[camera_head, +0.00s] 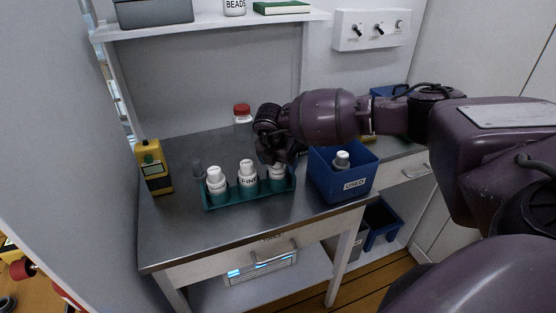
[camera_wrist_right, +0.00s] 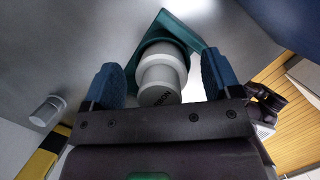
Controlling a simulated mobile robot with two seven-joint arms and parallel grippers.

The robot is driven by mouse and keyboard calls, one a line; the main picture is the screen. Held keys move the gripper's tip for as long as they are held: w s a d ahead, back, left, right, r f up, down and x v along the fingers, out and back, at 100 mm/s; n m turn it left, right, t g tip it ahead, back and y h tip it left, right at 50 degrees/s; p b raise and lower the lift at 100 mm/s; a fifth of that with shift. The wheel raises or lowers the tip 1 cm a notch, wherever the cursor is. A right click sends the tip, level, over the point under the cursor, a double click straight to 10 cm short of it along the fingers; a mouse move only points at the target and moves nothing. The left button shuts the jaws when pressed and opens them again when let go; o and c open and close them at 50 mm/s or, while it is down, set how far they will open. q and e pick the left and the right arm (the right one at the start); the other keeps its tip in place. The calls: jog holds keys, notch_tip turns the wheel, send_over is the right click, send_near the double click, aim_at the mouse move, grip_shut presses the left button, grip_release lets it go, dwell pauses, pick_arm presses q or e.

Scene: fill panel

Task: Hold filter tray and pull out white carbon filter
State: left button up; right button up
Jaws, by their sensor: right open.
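The teal filter tray (camera_head: 232,198) stands on the grey metal bench and holds several white filters in a row. The left filter (camera_head: 215,181) and the middle filter (camera_head: 247,172), marked FINE, stand upright. My right gripper (camera_head: 276,158) is over the tray's right end, above the right white filter (camera_head: 278,172). In the right wrist view this filter (camera_wrist_right: 161,76) sits between the two blue fingers, its lettering partly readable as "BON". The right gripper (camera_wrist_right: 162,82) is open around it, with gaps on both sides.
A blue USED bin (camera_head: 356,184) with a white filter (camera_head: 341,160) inside stands right of the tray. A red-capped jar (camera_head: 242,113) stands behind. The bench front is clear.

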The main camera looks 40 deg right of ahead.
aim_at(274, 169)
jog(key=c, duration=0.8)
jog(key=o, duration=0.8)
jog(key=shift+r, duration=0.1)
jog(key=shift+a+r, duration=0.1)
jog(key=shift+r, duration=0.25)
jog(key=shift+v, duration=5)
jog(key=shift+s+a+f, duration=0.1)
jog(key=shift+f, duration=0.05)
